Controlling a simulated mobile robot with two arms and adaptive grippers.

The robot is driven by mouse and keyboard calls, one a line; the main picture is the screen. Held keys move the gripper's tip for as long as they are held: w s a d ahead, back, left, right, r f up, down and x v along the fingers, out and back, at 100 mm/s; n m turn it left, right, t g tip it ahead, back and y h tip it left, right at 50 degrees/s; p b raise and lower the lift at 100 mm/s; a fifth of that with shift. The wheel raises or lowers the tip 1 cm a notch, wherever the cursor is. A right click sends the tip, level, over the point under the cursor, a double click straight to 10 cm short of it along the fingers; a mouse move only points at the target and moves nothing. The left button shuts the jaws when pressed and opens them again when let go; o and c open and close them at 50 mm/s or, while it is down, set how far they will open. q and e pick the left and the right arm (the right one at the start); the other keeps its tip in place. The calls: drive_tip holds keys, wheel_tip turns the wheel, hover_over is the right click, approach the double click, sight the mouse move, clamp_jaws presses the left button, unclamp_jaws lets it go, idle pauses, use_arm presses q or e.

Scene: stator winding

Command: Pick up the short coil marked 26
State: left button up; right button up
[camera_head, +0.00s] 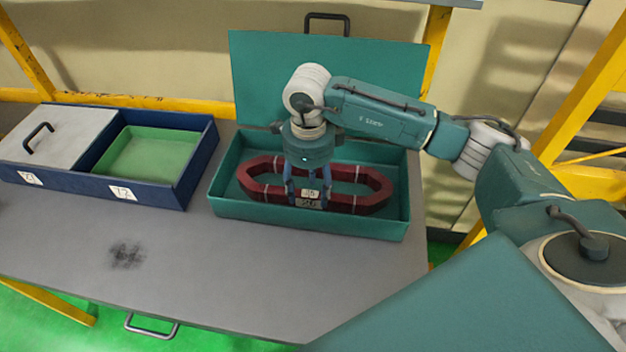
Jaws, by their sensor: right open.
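A dark red elongated coil ring (352,205) lies in an open teal box (250,208) on the grey table. White ties wrap it in several places, and small pale labels sit on its near side, the upper one seeming to read 26. My right gripper (308,190) points down into the box from above, over the near side of the coil. Its fingers are open around the labelled part, with one finger partly hiding it. I cannot tell whether the fingers touch the coil. My left gripper does not show.
The teal box's lid (262,80) stands raised behind it. A blue two-part bin (150,190) is at left, with a grey lid (58,135) over one part and an open green-lined part. The grey table top (210,270) is clear in front, with a dark smudge.

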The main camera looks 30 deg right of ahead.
sight(309, 195)
wheel_tip(309, 195, down, 2)
drive_tip(key=shift+f+p, duration=0.25)
drive_tip(key=shift+p, duration=0.2)
drive_tip(key=shift+f, duration=0.55)
drive_tip(key=c, duration=1.2)
clamp_jaws()
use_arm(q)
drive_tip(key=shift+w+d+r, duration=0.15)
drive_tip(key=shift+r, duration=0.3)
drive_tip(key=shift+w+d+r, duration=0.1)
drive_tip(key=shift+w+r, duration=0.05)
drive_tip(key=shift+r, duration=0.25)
use_arm(e)
drive_tip(key=shift+w, duration=0.2)
